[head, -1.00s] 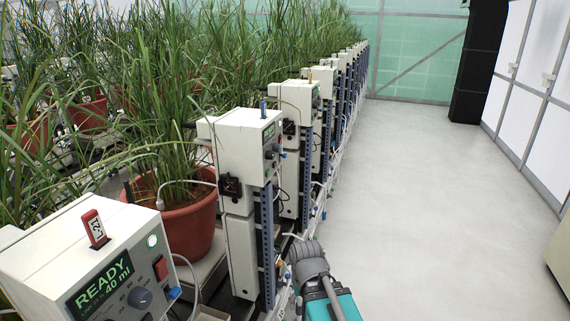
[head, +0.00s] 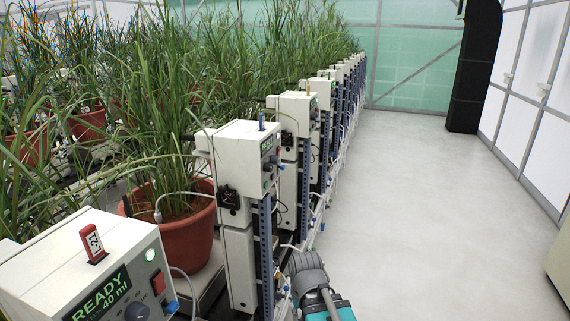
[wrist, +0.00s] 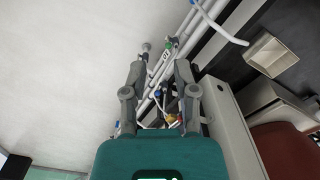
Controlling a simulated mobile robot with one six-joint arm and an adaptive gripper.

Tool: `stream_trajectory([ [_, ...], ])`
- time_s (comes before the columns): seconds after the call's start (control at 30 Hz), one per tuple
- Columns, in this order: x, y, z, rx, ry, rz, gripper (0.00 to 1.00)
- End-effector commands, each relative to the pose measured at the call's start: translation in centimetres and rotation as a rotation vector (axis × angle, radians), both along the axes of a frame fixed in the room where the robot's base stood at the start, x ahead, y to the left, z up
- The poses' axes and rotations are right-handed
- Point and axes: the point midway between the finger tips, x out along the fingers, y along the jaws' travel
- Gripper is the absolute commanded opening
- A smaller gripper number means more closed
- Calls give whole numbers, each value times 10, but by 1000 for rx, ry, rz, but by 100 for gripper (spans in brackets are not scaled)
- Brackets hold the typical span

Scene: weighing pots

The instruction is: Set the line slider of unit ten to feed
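My gripper (wrist: 162,60) is open in the wrist view, its two grey fingers apart with nothing held between them. White pipes run diagonally behind and between the fingers, with a small green-and-white tag (wrist: 168,48) near the fingertips. Small blue, yellow and red fittings (wrist: 172,117) show deeper between the fingers, partly hidden by my gripper. In the head view, my teal and grey arm end is low, right of the row of white units; its fingers cannot be made out. I cannot tell which unit is ten or see its line slider clearly.
The grey aisle floor (head: 410,190) is clear.

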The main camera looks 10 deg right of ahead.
Motion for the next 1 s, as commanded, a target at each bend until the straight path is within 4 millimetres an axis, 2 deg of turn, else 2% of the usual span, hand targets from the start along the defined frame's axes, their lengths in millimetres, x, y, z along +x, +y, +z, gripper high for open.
stream_trajectory([
  [0.03, 2, 0, 4, 4, -1, 4, 19],
  [0.13, 6, 0, 12, 16, -4, 20, 0],
  [0.37, 20, 0, 39, 61, -20, 88, 0],
  [1.0, 72, -4, 132, 218, -117, 336, 0],
])
